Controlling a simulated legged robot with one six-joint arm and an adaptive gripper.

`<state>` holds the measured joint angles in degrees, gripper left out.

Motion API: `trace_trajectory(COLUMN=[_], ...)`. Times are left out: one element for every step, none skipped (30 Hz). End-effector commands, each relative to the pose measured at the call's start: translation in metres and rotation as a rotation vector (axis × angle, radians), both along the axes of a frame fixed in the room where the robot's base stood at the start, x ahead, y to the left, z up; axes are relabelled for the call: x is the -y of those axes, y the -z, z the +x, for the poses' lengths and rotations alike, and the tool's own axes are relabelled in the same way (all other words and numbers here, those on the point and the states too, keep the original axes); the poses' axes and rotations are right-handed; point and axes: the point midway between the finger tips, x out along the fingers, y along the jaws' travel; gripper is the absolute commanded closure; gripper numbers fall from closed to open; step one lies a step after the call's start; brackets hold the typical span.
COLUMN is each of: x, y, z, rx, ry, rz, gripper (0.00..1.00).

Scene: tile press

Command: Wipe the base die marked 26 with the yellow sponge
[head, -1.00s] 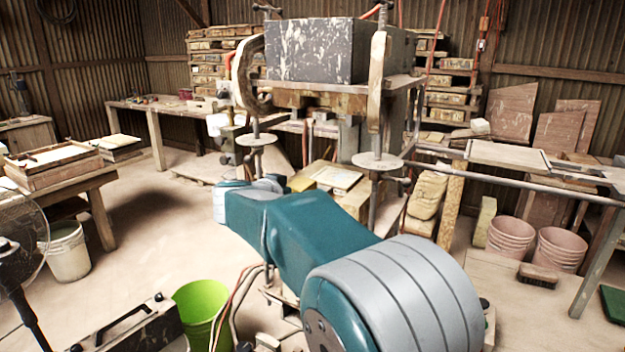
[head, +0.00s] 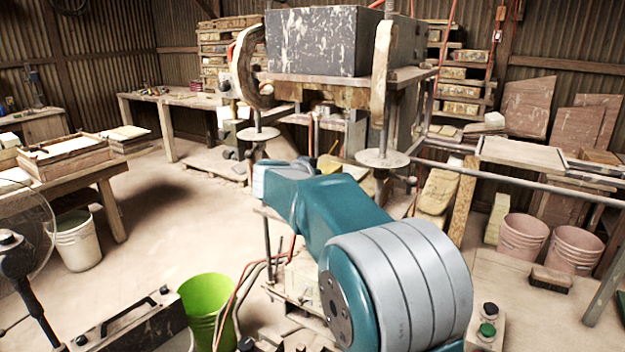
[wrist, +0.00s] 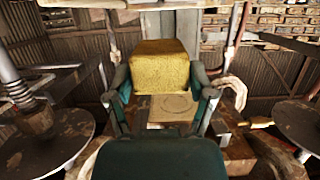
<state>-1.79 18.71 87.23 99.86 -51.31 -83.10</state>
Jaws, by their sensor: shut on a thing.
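The yellow sponge (wrist: 159,67) is held between the two fingers of my gripper (wrist: 162,88) in the wrist view. A pale base die (wrist: 172,108) with a faint round pattern lies just beyond and below the sponge, on the press bed. The sponge covers part of the view of it, and I see a gap below the sponge but cannot tell whether they touch. No number can be read on the die. In the head view my arm points at the press, and its gripper and the sponge are hidden behind it.
The press's heavy dark block (head: 318,42) hangs above the bed. Round discs on screw posts (head: 382,158) stand at both sides, leaving a narrow opening. A green bucket (head: 207,305) and pink buckets (head: 522,238) stand on the floor.

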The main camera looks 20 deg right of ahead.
Motion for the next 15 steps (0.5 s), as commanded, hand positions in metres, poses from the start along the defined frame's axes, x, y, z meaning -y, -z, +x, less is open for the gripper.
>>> trace_trajectory(x=[0.003,0.004,0.007,0.009,0.012,0.014,0.016,0.019,0.022,0.025,0.028,0.031,0.034,0.036,0.040], y=[0.000,0.000,0.001,0.001,0.000,0.000,0.001,0.001,0.001,0.001,0.001,0.001,0.002,0.002,0.002], z=[0.003,0.005,0.008,0.010,0.012,0.014,0.016,0.018,0.021,0.022,0.024,0.027,0.029,0.030,0.033], rx=[0.000,0.000,0.000,0.000,0.001,0.002,0.001,0.000,0.000,0.000,0.001,0.002,0.001,0.000,0.000], ry=[0.001,0.001,0.002,0.001,0.001,0.000,0.000,0.000,0.000,0.000,0.001,0.001,0.000,0.001,0.001], rz=[-0.001,-0.002,-0.003,-0.002,-0.002,-0.002,-0.003,-0.004,-0.004,-0.004,-0.003,-0.003,-0.003,-0.002,-0.002], gripper=[0.79,0.79,0.79,0.79,0.79,0.79,0.79,0.79,0.79,0.79,0.79,0.79,0.79,0.79,0.79])
